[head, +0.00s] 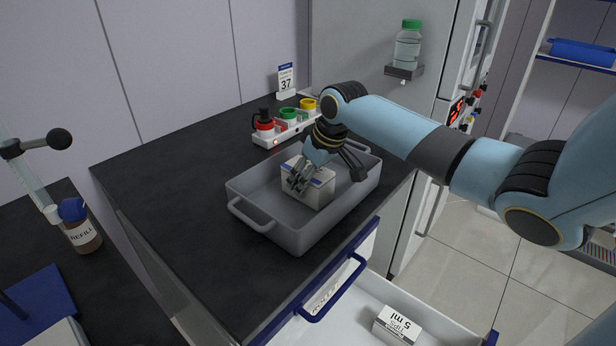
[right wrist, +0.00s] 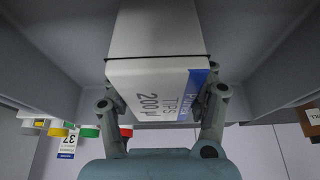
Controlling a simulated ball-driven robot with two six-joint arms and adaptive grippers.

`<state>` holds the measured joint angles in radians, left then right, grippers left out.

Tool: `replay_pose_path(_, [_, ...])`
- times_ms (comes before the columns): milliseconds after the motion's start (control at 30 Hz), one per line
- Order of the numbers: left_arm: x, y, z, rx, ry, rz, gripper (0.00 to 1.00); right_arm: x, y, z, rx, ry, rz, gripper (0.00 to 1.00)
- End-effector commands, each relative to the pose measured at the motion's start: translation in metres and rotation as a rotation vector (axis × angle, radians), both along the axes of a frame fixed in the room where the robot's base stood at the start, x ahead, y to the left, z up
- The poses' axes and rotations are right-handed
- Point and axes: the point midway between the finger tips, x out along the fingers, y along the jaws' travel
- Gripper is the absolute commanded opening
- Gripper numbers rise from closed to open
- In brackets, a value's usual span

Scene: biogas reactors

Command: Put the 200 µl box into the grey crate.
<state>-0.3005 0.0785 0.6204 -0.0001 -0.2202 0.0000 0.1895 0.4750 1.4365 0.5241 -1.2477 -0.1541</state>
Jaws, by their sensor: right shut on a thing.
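The 200 µl box (head: 310,187) is white with a blue label patch and sits inside the grey crate (head: 268,225) on the dark counter. In the right wrist view the box (right wrist: 150,85) shows its "TIPS 200 µl" print, upside down. My right gripper (head: 298,184) reaches down into the crate and is shut on the box, with one finger on each side of it (right wrist: 162,105). The crate walls surround the box. Whether the box touches the crate floor is hard to tell. My left gripper is not in view.
Behind the crate stands a white holder (head: 290,128) with red, green and yellow items, near a "37" sign (head: 286,80). Below the counter, an open drawer (head: 340,325) holds a "TIPS 5 ml" box (head: 397,325). A brown-liquid refill bottle (head: 80,228) stands at left.

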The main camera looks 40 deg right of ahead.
Motion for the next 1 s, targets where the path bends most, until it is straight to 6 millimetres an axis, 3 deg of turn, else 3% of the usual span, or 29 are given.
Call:
replay_pose_path(267, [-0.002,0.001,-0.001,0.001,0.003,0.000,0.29,0.000,0.000,-0.002,0.000,0.000,0.000,0.21])
replay_pose_path(300, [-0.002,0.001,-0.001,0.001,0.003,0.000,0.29,0.000,0.000,-0.002,0.000,0.000,0.000,0.59])
replay_pose_path(467, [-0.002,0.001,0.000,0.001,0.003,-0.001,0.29,0.000,0.000,-0.002,0.000,0.000,0.000,0.80])
replay_pose_path(767, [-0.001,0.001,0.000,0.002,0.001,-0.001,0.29,0.000,0.000,-0.001,0.000,0.000,0.000,0.81])
replay_pose_path(867, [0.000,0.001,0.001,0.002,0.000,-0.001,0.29,-0.003,-0.001,0.006,-0.002,0.001,0.000,0.81])
replay_pose_path(1000, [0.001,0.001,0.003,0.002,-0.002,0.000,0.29,-0.012,-0.002,0.031,-0.004,-0.001,0.003,0.81])
